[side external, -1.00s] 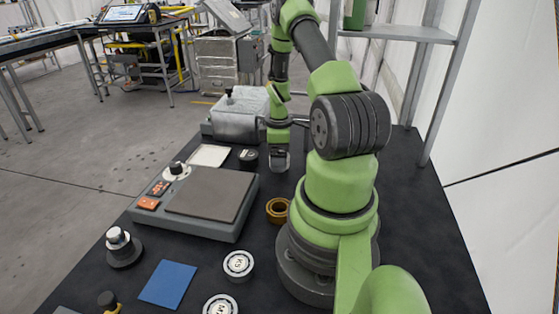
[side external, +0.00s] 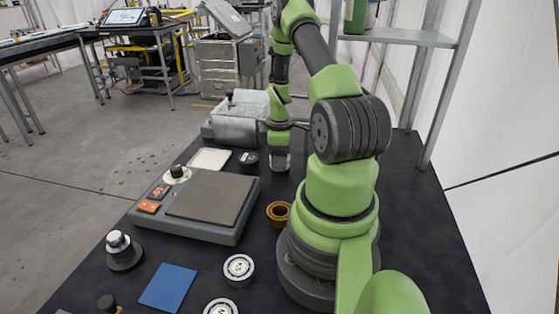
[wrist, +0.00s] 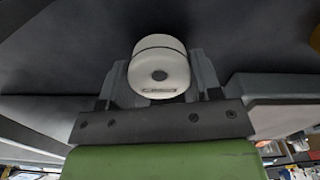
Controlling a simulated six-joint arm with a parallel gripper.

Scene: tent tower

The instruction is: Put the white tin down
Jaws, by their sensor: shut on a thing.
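The white tin (wrist: 158,66) shows in the wrist view, a round pale body with a dark seam and a dark spot on its face. It sits between the two grey fingers of my gripper (wrist: 160,82), which are shut on it. In the side view my gripper (side external: 280,162) points down, low over the far part of the dark table (side external: 330,160). The tin is hard to make out there, and I cannot tell whether it touches the table.
A grey hotplate-like device (side external: 212,196) stands left of my gripper. A black-sided round tin (side external: 249,161), a pale flat tray (side external: 209,159) and a grey metal box (side external: 236,128) are close by. Bare table lies right of the gripper.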

